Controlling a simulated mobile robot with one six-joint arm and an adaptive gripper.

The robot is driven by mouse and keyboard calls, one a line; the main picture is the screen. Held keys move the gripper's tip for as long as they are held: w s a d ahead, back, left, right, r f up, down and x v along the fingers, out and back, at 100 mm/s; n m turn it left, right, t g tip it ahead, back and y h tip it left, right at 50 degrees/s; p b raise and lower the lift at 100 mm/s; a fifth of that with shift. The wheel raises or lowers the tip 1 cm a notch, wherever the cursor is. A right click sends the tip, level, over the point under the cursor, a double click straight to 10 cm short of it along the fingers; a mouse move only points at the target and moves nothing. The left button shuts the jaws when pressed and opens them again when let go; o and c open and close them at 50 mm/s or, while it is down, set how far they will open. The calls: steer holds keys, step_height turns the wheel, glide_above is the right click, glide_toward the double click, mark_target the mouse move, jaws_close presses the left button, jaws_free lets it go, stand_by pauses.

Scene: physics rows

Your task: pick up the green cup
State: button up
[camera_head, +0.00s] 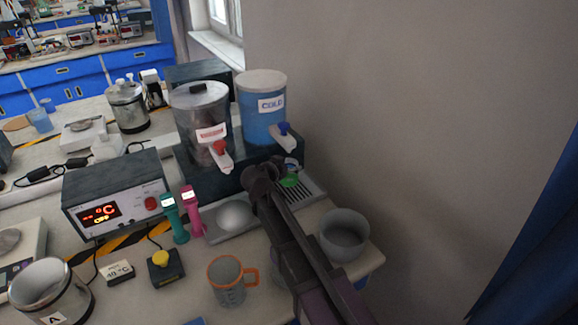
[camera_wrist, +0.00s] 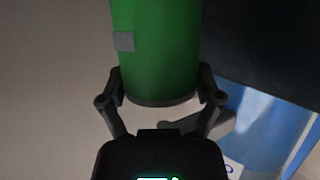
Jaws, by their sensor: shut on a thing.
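The green cup (camera_wrist: 155,50) fills the upper middle of the wrist view, with a small grey patch on its side and a dark band at its lower edge. My gripper (camera_wrist: 160,88) has its two fingers against either side of the cup and is shut on it. In the head view only a small bit of green (camera_head: 289,181) shows beyond my gripper (camera_head: 268,178), in front of the blue dispenser's tap. My arm hides most of the cup there, and I cannot tell whether it touches the drip tray.
A steel dispenser (camera_head: 201,115) and a blue dispenser marked COLD (camera_head: 262,100) stand close behind. A grey bowl (camera_head: 344,236) sits to the right of my arm, and a grey mug with an orange handle (camera_head: 228,285) to its left. A wall rises at the right.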

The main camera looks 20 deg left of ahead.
step_height(320, 180, up, 2)
steer(key=shift+r+p, duration=0.2)
steer(key=shift+p, duration=0.6)
steer(key=s+d, duration=0.3)
steer(key=s, duration=1.6)
steer(key=shift+s+d+r, duration=0.15)
steer(key=shift+d+r, duration=0.05)
steer(key=shift+r, duration=0.05)
steer(key=shift+r+p, duration=0.15)
steer(key=shift+p, duration=0.2)
